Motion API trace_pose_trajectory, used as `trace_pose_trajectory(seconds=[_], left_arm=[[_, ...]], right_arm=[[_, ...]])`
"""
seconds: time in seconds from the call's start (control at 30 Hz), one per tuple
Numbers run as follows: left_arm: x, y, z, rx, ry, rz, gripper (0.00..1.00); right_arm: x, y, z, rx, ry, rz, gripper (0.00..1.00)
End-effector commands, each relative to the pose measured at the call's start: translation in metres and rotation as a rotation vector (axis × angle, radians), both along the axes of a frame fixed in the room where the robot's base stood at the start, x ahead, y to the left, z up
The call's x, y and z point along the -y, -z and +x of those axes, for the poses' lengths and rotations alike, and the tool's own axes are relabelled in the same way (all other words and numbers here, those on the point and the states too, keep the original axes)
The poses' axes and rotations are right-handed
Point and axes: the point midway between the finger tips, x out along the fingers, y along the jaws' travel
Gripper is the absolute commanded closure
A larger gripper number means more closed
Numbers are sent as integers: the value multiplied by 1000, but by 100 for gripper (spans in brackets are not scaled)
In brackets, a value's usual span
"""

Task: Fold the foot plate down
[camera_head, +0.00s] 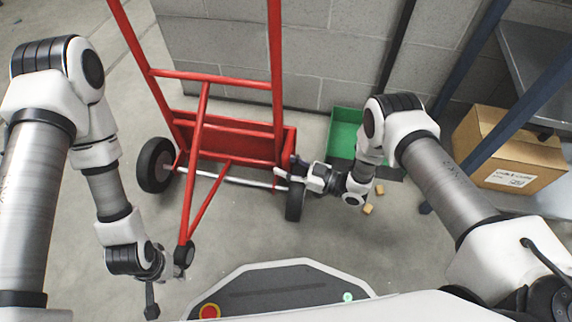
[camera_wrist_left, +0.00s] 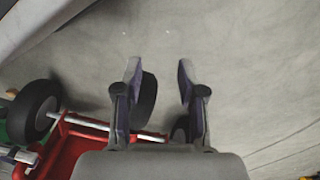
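A red hand truck (camera_head: 201,120) stands upright near the wall, and a wide red panel (camera_head: 225,133), which looks like its foot plate folded up, lies between its wheels. Its lower part also shows at the lower left of the left wrist view (camera_wrist_left: 62,140). My left gripper (camera_head: 158,290) is low at the front left, beside the truck's small rear wheel (camera_head: 185,252). In the left wrist view its fingers (camera_wrist_left: 158,78) are apart with nothing between their tips. My right gripper (camera_head: 284,173) is at the truck's right side by the axle and right wheel; its fingertips are too small to read.
A green bin (camera_head: 345,128) stands behind my right arm, with small tan blocks (camera_head: 368,208) on the floor. A cardboard box (camera_head: 508,150) sits at the right by a blue rack post (camera_head: 485,120). A grey block wall (camera_head: 325,50) is behind the truck. Floor at left is clear.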

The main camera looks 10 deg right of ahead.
Motion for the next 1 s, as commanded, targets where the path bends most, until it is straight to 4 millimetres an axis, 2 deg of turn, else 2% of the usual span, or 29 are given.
trace_pose_trajectory(seconds=[0.03, 0.1, 0.3, 0.53, 0.77, 0.8, 0.87, 0.9, 1.0], left_arm=[[0, 0, 0, 0, 0, 0, 60], [0, 0, 0, 0, 0, 0, 60], [0, 1, 0, 0, 0, 0, 60], [0, 7, 0, 0, 0, 0, 60], [0, 6, 0, 0, 0, 0, 60], [0, 6, 0, 0, 0, 0, 64], [0, 6, 0, 0, 0, 0, 85], [0, 6, 0, 0, 0, 0, 99], [0, 6, 0, 0, 0, 0, 100]], right_arm=[[0, 0, 0, 0, 0, 0, 82], [0, 0, 0, 0, 0, 0, 100], [1, 0, 2, -7, 0, 3, 100], [9, -8, 26, -110, 1, 36, 100], [9, -9, 27, -120, 1, 38, 100], [9, -9, 27, -119, 1, 38, 100], [9, -9, 27, -119, 1, 38, 100], [9, -9, 27, -119, 1, 38, 100], [9, -9, 26, -119, 0, 38, 100]])
